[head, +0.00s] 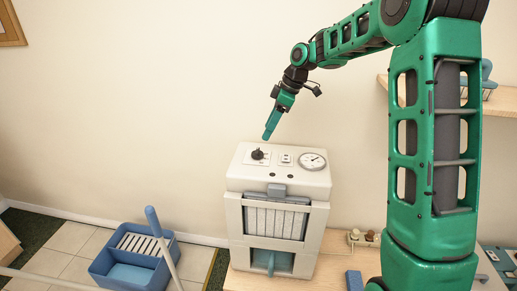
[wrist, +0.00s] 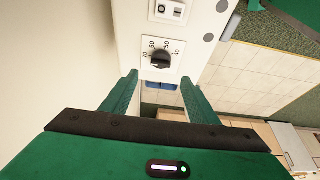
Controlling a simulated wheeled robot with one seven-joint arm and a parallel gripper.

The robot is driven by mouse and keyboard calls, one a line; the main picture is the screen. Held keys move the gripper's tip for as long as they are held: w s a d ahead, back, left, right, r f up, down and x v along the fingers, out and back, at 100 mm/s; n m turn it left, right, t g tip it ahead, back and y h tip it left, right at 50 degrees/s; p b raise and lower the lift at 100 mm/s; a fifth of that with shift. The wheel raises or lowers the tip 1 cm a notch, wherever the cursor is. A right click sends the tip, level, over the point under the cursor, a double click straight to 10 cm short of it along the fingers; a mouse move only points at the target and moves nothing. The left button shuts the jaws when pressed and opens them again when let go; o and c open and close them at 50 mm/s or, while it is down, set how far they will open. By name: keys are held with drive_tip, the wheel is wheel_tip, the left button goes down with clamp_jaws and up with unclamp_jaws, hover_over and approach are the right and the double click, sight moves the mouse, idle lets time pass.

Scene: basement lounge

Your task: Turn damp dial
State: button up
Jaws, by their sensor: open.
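The damp dial is a black knob (head: 257,154) on a white plate on top of a white dehumidifier (head: 235,181). The wrist view shows this knob (wrist: 161,59) with numbers 40 to 70 printed around it. My gripper (head: 268,134) is above the machine, near the dial, pointing down. In the wrist view my gripper (wrist: 160,80) has its two green fingers spread apart. The knob appears between and beyond their tips, with nothing held. Fingers and knob look apart.
A switch (head: 285,159) and a round gauge (head: 312,161) sit right of the dial. A blue mop bucket (head: 107,268) stands on the floor at left. A wall shelf (head: 498,101) is at right.

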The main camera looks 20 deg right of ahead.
sight(258, 150)
drive_tip(key=x, duration=0.9)
drive_tip(key=shift+f, duration=0.2)
drive_tip(key=c, duration=1)
